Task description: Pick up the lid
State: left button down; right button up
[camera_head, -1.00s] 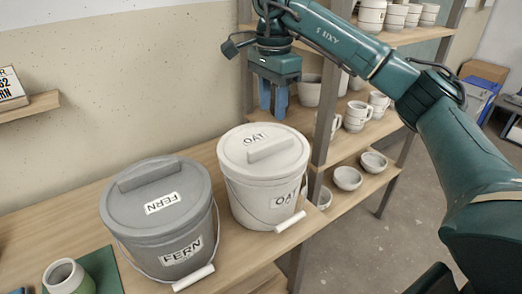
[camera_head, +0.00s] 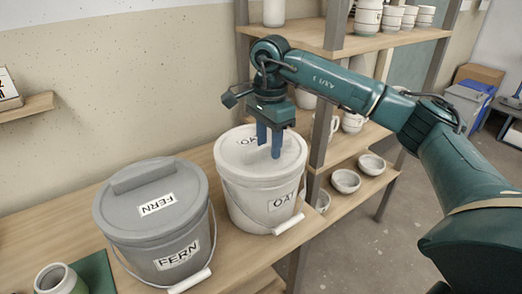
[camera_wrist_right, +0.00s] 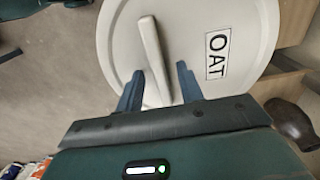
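The cream OAT lid (camera_head: 232,150) sits on the cream OAT bucket (camera_head: 243,200). My right gripper (camera_head: 269,152) is over the lid, pointing down, open. In the right wrist view the OAT lid (camera_wrist_right: 195,25) has a raised bar handle (camera_wrist_right: 153,55), and the open fingers (camera_wrist_right: 160,88) stand on either side of it with gaps. I cannot tell whether the fingertips touch the lid. The grey FERN lid (camera_head: 122,208) with its bar handle sits on the grey FERN bucket (camera_head: 150,262) to the left. My left gripper does not show.
Both buckets stand on a wooden table (camera_head: 55,222). A small pale jar (camera_head: 58,280) is near a green mat (camera_head: 97,272) at lower left. Shelves with bowls (camera_head: 345,181) and cups (camera_head: 353,122) stand close on the right, behind a grey post (camera_head: 322,140).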

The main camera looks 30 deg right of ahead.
jog(key=shift+f, duration=0.15)
grip_shut()
dwell(0.4)
